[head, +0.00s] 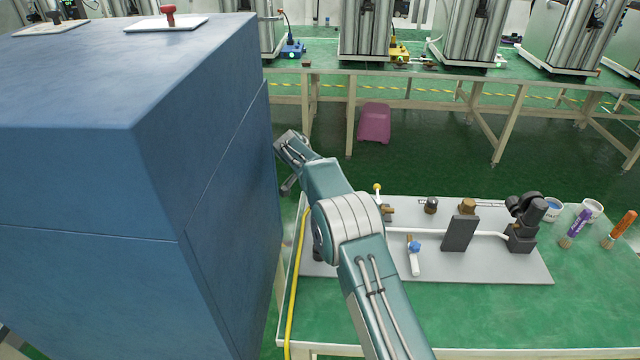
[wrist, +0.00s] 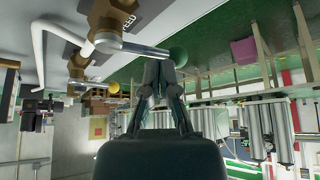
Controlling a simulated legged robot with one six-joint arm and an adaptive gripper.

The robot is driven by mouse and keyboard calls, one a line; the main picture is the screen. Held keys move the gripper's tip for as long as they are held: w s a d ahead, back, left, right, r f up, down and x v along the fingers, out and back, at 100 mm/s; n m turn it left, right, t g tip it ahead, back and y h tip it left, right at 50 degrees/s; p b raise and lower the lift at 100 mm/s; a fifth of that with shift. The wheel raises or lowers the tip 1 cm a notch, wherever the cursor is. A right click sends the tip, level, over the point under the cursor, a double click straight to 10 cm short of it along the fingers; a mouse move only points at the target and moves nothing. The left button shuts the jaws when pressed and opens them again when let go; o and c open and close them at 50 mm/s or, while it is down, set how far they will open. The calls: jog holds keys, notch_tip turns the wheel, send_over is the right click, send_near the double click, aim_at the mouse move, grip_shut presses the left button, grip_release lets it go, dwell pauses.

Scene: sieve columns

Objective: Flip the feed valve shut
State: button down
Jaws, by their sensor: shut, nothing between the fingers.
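The feed valve (wrist: 108,18) shows at the top of the wrist view, a brown body beside a plate with a partly visible FEED label. Its silver lever (wrist: 132,48) reaches sideways and ends in a green ball knob (wrist: 178,57). My gripper (wrist: 162,66) is shut and empty, with its fingertips at the knob end of the lever. I cannot tell whether they touch it. A second valve has a yellow knob (wrist: 112,88), also in the head view (head: 377,187). In the head view my arm hides the feed valve's lever.
A large blue cabinet (head: 205,190) stands close on the left of my arm. The grey board (head: 485,272) on the green table also carries a blue-handled valve (head: 414,257) and dark fittings. A yellow hose (head: 293,290) runs along the table's left edge.

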jog(key=v, duration=0.7)
jog(key=shift+a, duration=0.15)
jog(key=shift+s, duration=0.1)
